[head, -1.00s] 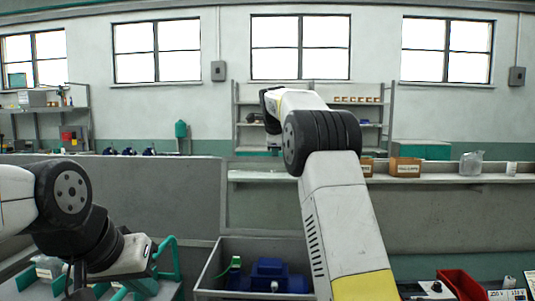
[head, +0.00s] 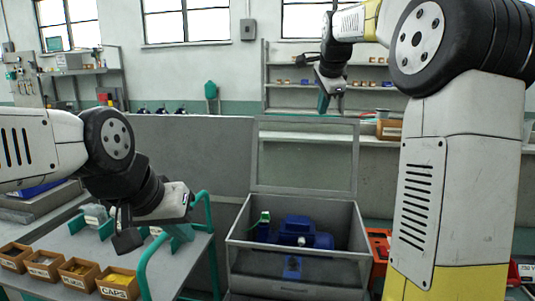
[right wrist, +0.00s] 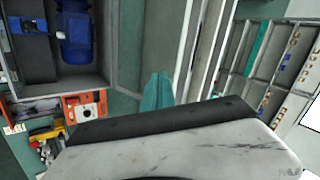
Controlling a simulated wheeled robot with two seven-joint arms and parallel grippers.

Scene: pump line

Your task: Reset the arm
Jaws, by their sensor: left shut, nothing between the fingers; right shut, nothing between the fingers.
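My right arm rises at the right of the head view and bends over at the top. My right gripper (head: 324,102) hangs in the air above the grey crate, in front of the back shelves. Its green fingers (right wrist: 157,91) are together and empty in the right wrist view. My left gripper (head: 181,232) is low at the left, by the green-railed cart, shut with nothing visible in it. Its own wrist partly hides the fingers.
An open grey crate (head: 239,238) holds a blue pump (head: 300,230) and a green-tipped part (head: 264,218). Small wooden boxes (head: 118,283) line the front of the cart, which has a green rail (head: 147,268). An orange case (right wrist: 86,106) stands beside the crate.

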